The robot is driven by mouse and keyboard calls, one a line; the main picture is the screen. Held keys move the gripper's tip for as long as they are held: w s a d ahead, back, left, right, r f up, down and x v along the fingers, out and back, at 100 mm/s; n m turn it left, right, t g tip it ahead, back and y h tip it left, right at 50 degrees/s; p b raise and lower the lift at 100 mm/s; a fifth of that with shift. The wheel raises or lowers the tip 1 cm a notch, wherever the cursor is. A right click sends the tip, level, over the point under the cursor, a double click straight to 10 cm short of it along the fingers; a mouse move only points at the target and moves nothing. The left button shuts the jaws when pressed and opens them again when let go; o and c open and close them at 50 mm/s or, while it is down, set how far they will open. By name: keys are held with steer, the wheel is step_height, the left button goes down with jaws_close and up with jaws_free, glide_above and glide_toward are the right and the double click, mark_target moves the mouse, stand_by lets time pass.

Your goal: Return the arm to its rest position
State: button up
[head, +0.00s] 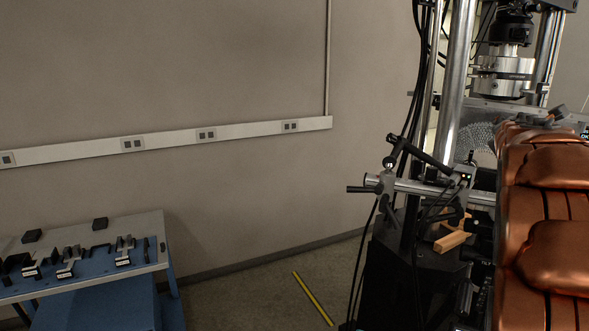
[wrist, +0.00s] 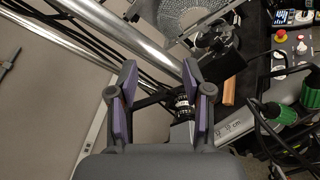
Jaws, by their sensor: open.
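My gripper (wrist: 159,78) shows in the wrist view with its two purple-padded fingers spread apart. Nothing is held between them. Behind the gap are black cables, a thick shiny metal column (wrist: 130,38) and a dark clamp or lens-like part (wrist: 183,103); I cannot tell how far off they are. In the head view my copper-coloured arm fills the right edge, close beside the test machine. My gripper's fingers cannot be made out there.
The test machine has upright columns (head: 458,70), a round metal fixture (head: 503,76) and a side rod mount (head: 415,188) with hanging cables. A wood block (head: 452,241) lies low. Green knobs (wrist: 270,109) and a red button (wrist: 282,36) are at right.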

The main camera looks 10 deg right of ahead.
steer(key=s+a+f+m+g+y, duration=0.2)
steer(key=s+a+f+m+g, duration=0.2)
steer(key=s+a+f+m, duration=0.65)
steer(key=s+a+f+m+g+y, duration=0.2)
steer(key=s+a+f+m+g, duration=0.3)
steer(key=s+a+f, duration=0.65)
steer(key=s+a+f+m+g+y, duration=0.1)
steer(key=s+a+f+g+y, duration=0.1)
steer(key=s+a+f, duration=0.5)
steer(key=s+a+f+m+g+y+b, duration=0.1)
steer(key=s+a+f+m+g+y, duration=0.1)
steer(key=s+a+f, duration=0.5)
steer(key=s+a+g+y, duration=0.1)
steer(key=s+a+y, duration=0.1)
steer(key=a, duration=0.3)
steer(key=shift+a+f+y, duration=0.3)
steer(key=shift+a, duration=0.1)
